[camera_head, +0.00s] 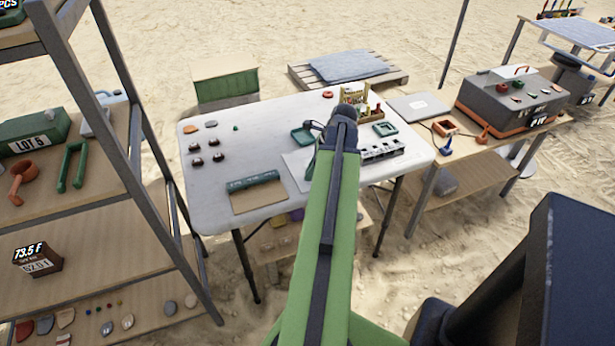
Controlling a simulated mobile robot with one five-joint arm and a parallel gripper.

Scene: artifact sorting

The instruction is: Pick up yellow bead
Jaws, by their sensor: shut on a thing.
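My gripper (312,127) shows only in part, as dark pieces just left of my arm's dark joint, over the middle of the white table (215,160). My green arm hides most of it. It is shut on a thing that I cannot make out. I cannot pick out a yellow bead with certainty. A small green bead-like piece (236,127) lies on the table's left part.
A shelf rack (120,190) stands at the left, with stones and tiny coloured pieces on its lowest board. The table holds a green-edged brown tray (257,197), a green square frame (302,135) and dark pieces. A grey case (500,100) stands on the right bench.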

